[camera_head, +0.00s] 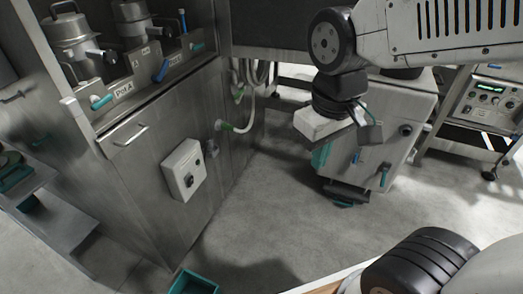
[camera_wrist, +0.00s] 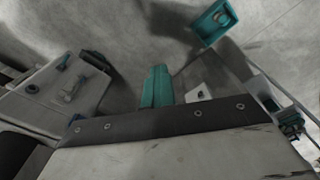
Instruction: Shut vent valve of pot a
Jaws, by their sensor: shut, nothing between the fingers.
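Pot A (camera_head: 75,35) is a steel lidded pot at the upper left in the head view, above the label "Pot A" (camera_head: 124,90). A teal lever (camera_head: 101,102) sits on the panel left of that label, and a blue lever (camera_head: 160,70) sits to its right. A black-handled fitting (camera_head: 92,56) sticks out beside the pot. I cannot tell which of these is the vent valve. My gripper (camera_head: 320,156) hangs well right of the pots, over the floor, apart from them. Its teal fingers (camera_wrist: 157,88) are together and empty in the wrist view.
A steel cabinet (camera_head: 150,185) with a white switch box (camera_head: 184,170) stands below the pots. A white wheeled unit (camera_head: 400,115) is close behind my gripper. A teal bin (camera_head: 195,283) lies on the floor at the front. The middle floor is clear.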

